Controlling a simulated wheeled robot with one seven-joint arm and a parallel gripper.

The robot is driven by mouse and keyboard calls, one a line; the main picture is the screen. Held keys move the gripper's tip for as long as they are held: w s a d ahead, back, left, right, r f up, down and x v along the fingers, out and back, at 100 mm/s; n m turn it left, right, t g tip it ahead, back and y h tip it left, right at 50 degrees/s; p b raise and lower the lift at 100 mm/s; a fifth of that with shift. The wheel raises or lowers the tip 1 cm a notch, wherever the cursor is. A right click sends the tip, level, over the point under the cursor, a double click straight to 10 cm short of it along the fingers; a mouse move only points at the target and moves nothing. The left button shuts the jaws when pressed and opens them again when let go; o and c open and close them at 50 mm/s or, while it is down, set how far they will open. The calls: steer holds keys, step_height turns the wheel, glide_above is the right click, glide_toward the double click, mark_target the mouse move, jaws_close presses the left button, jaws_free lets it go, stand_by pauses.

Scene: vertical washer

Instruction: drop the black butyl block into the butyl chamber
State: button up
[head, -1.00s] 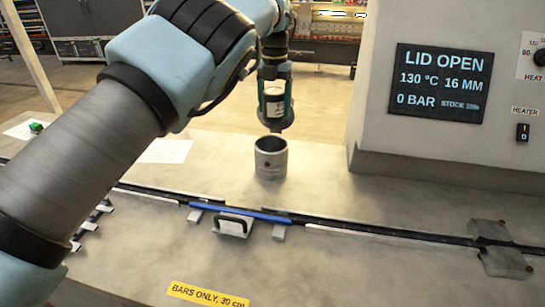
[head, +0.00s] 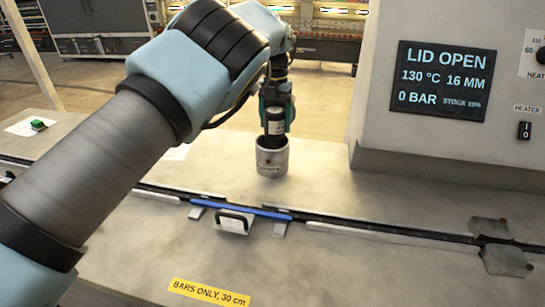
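The black butyl block (head: 273,141) is a dark cylinder with a pale label, upright at the mouth of the butyl chamber. The butyl chamber (head: 272,162) is a grey metal open-topped cup standing on the bench. My gripper (head: 276,120) is just above the cup, its teal fingers on either side of the block, and looks shut on it. The block's lower end overlaps the cup's rim; how deep it sits inside is hidden. The panel (head: 441,80) reads LID OPEN, 130 °C, 16 MM, 0 BAR.
A dark rail with a blue strip (head: 242,209) and a black handle (head: 236,217) crosses the bench in front of the cup. The machine housing (head: 450,150) stands close on the right. A yellow label (head: 209,292) marks the front. Bench around the cup is clear.

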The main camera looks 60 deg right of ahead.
steer(key=shift+o, duration=1.3)
step_height(320, 180, up, 11)
steer(key=shift+f+b, duration=0.1)
steer(key=shift+b, duration=0.8)
